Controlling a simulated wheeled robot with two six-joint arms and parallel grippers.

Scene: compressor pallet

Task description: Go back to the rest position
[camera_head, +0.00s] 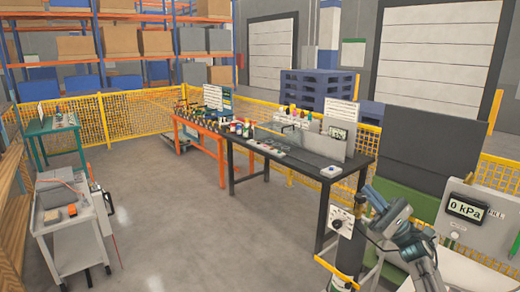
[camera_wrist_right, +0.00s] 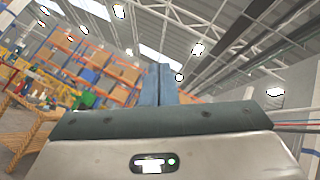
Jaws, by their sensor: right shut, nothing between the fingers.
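My right arm comes in at the lower right of the head view. That view looks up toward the ceiling and the shelving. My left gripper does not show in either view.
A black table (camera_head: 300,158) with tools is beyond. A grey cart (camera_head: 75,238) stands at left. The middle floor (camera_head: 180,215) is clear.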

